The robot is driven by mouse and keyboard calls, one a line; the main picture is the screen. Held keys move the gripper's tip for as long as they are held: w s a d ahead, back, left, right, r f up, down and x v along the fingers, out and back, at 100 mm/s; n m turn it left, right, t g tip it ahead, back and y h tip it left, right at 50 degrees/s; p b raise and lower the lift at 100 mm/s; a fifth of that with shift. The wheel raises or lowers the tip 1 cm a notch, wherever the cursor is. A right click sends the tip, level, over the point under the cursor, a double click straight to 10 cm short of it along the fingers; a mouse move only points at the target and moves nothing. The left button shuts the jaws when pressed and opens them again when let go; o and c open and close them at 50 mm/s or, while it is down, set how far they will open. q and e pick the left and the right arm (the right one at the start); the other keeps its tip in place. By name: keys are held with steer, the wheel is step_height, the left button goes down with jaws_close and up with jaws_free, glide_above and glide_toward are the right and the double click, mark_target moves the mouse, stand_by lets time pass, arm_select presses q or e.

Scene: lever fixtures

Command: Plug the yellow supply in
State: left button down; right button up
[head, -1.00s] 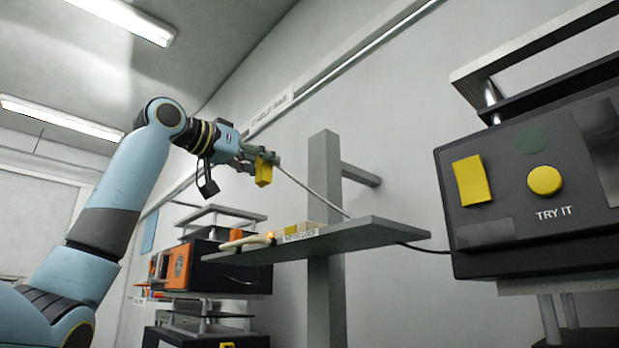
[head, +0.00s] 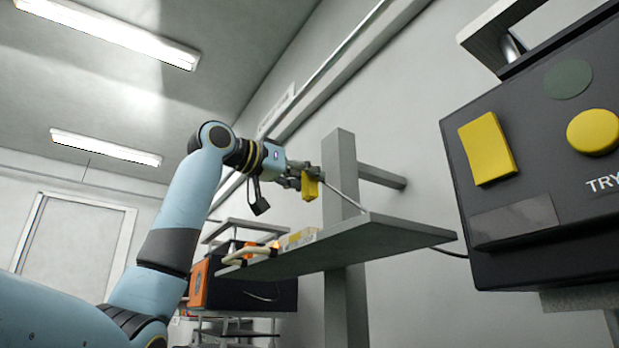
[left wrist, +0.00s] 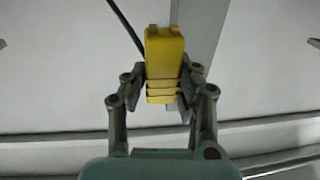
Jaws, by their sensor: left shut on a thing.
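My left gripper (head: 308,180) is shut on the yellow supply plug (head: 311,188) and holds it in the air above the grey shelf. In the left wrist view the yellow plug (left wrist: 165,62) sits between both fingers of the left gripper (left wrist: 165,85), its far end pointing away from the palm. A cable runs down from the plug towards the shelf in the head view. The black box (head: 530,150) at the right has a yellow block (head: 487,149) on its face. I cannot tell whether this block is a socket. My right gripper is not in view.
The grey shelf (head: 350,243) on a post (head: 340,170) carries a pale coiled cord (head: 248,254) and a labelled block (head: 298,239). The black box also has a round yellow button (head: 593,131). An orange and black unit (head: 240,285) stands behind. Air between plug and box is clear.

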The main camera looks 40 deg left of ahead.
mark_target(309, 200)
arm_select(q)
step_height(309, 200, down, 2)
steer(key=shift+w+f+b, duration=0.1)
steer(key=shift+b, duration=0.65)
step_height(309, 200, down, 3)
steer(key=shift+r+b, duration=0.2)
steer(key=shift+b, duration=0.8)
steer(key=shift+f+b, duration=0.4)
steer(key=shift+f, duration=0.15)
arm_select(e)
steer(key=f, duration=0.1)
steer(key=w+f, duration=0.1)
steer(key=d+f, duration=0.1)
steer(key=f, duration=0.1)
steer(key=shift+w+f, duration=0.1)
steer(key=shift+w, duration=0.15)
arm_select(q)
steer(key=shift+r, duration=0.1)
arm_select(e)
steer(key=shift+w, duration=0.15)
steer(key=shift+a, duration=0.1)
arm_select(q)
steer(key=shift+p, duration=0.55)
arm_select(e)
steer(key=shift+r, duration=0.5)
arm_select(q)
steer(key=shift+f+b, duration=1.25)
steer(key=shift+f, duration=0.6)
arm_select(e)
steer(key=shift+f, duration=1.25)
